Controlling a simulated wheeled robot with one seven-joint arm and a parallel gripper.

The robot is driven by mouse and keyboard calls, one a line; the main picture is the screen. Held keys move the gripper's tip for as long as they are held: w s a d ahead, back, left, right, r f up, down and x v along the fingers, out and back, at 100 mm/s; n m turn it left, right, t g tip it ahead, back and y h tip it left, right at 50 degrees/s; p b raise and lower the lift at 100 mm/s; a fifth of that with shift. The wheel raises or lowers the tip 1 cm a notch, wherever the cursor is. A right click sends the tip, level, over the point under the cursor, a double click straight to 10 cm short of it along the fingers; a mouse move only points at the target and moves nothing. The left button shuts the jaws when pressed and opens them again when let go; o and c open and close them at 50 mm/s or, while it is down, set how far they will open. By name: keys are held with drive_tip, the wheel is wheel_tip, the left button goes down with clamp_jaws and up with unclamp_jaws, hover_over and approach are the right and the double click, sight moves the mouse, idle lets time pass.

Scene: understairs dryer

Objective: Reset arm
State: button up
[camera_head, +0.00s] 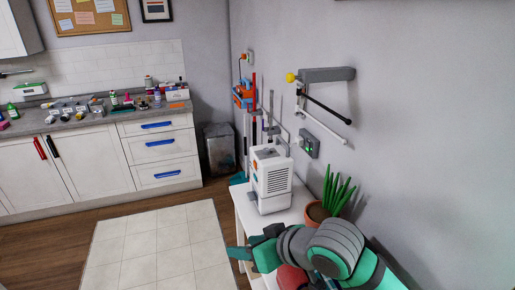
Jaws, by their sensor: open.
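My green and grey arm reaches in from the bottom right, folded low over the right end of the white table (243,212). My gripper (231,253) is at the arm's left end and points left, by the table's front edge. Its jaws are small in the picture; they are open, and I see nothing held between them. A white boxy appliance (271,178) stands on the table behind the gripper. Part of the table is hidden by my arm.
A potted plant (337,195) stands close behind my arm. A wall bracket (327,74) with rods and a grey switch box (309,143) are on the right wall. A cluttered counter (100,118), a bin (219,149) and a pale floor mat (150,245) are to the left. The mat is clear.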

drive_tip(key=w+a+r+m+t+y, duration=0.2)
drive_tip(key=w+a+r+t+y, duration=0.3)
drive_tip(key=a+r, duration=0.45)
drive_tip(key=s+d+f+m+t+h, duration=0.2)
drive_tip(key=s+f+m+t+h, duration=0.15)
drive_tip(key=f, duration=0.45)
drive_tip(key=s+d+f+m+t+h, duration=0.2)
drive_tip(key=s+d+f+m+h, duration=0.1)
drive_tip(key=s+f+m+h, duration=0.3)
drive_tip(key=s+d+f+m+t+h, duration=0.2)
drive_tip(key=s+f+m+h, duration=0.1)
drive_tip(key=f, duration=0.6)
drive_tip(key=s+d+f+n+g, duration=0.1)
drive_tip(key=s+f+n, duration=0.3)
drive_tip(key=s, duration=0.8)
drive_tip(key=s+d+f+n+g, duration=0.2)
drive_tip(key=s+f, duration=0.4)
drive_tip(key=s, duration=0.6)
drive_tip(key=shift+s+d+n, duration=0.25)
drive_tip(key=shift+d+n, duration=0.6)
drive_tip(key=shift+d, duration=0.1)
